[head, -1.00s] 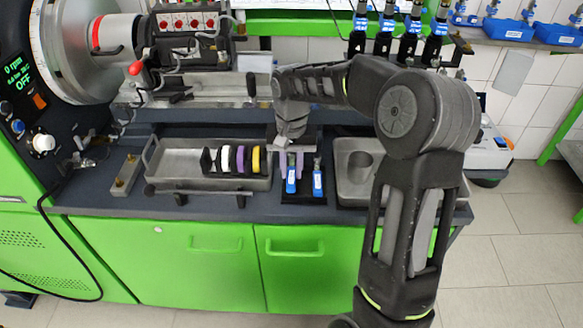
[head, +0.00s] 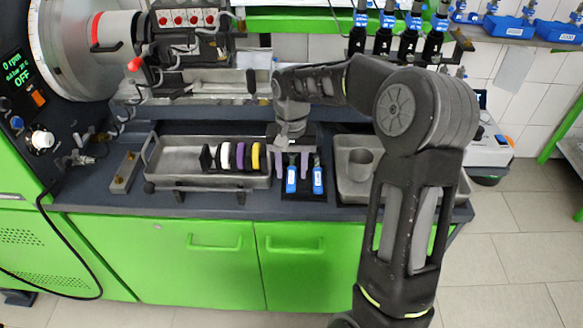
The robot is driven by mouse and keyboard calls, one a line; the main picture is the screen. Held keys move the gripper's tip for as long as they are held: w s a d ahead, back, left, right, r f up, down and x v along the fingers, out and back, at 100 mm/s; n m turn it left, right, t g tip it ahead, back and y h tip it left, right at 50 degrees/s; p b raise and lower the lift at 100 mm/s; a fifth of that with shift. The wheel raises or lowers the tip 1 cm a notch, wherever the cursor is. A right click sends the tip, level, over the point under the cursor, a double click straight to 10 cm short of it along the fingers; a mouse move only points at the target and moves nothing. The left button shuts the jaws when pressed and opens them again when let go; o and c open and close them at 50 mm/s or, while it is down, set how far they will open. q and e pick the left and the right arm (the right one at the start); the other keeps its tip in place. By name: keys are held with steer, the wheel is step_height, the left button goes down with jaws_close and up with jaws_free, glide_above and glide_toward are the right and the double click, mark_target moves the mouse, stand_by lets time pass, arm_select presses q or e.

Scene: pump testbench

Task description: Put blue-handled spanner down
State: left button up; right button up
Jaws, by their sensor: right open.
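Two blue-handled spanners lie side by side on a small black holder (head: 304,196) on the bench. The left blue-handled spanner (head: 291,180) is between the spread purple fingers of my right gripper (head: 292,167), with a gap on each side. The right blue-handled spanner (head: 318,180) lies just to the right of the fingers. My right gripper is open, and its body hides the upper end of the left spanner. My left gripper is not in view.
A metal tray (head: 160,176) with a rack of coloured rings (head: 240,157) is to the left. Another metal tray (head: 347,187) with a grey cup (head: 361,165) is to the right, partly behind my arm. The pump rig stands behind on the left.

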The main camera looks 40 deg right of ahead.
mark_target(292, 173)
steer(key=shift+r, duration=0.1)
steer(key=shift+r+p, duration=0.35)
steer(key=shift+r, duration=0.25)
step_height(292, 173, up, 12)
steer(key=shift+f, duration=0.25)
stand_by(0.5)
